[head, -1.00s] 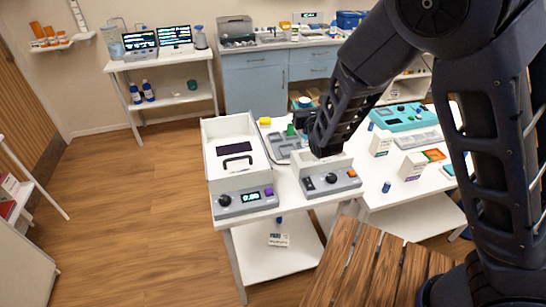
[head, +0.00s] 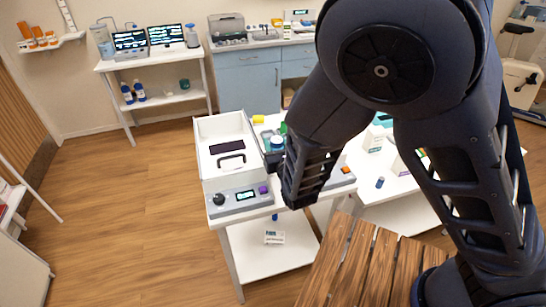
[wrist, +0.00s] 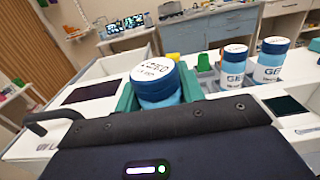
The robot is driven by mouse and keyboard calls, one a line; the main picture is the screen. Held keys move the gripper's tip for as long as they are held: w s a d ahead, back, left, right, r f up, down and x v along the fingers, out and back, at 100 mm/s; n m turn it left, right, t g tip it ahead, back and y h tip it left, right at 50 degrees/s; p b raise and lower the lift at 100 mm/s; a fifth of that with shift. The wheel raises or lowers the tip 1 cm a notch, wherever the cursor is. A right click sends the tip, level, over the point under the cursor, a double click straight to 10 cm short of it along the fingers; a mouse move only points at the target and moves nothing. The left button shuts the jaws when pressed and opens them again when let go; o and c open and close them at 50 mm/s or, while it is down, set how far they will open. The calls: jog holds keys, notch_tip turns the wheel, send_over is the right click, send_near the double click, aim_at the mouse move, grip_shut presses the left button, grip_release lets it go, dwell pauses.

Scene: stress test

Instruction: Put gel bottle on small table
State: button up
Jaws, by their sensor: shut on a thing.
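My gripper (head: 274,157) is shut on a gel bottle with a blue cap and white lid label (wrist: 157,72). The bottle also shows in the head view (head: 277,143), upright or nearly so, at the end of my arm over the white equipment table (head: 228,235). In the wrist view the green fingers sit on both sides of the bottle. Its lower part is hidden by the gripper body. A low slatted wooden table (head: 345,262) stands at the bottom of the head view, bare where it shows. I cannot tell which table is the small one.
Two more gel bottles (wrist: 234,66) (wrist: 271,60) stand to the right in the wrist view. A white boxy device with a black handle (head: 228,150) is just left of my gripper. A white shelf unit (head: 160,80) stands at the back left. The floor at left is clear.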

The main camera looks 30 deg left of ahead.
jog(key=shift+f, duration=3)
jog(key=o, duration=0.9)
jog(key=shift+f, duration=0.1)
jog(key=shift+c, duration=0.2)
jog(key=v, duration=0.7)
jog(key=shift+s+d, duration=0.2)
jog(key=shift+d, duration=0.05)
jog(key=shift+r, duration=0.25)
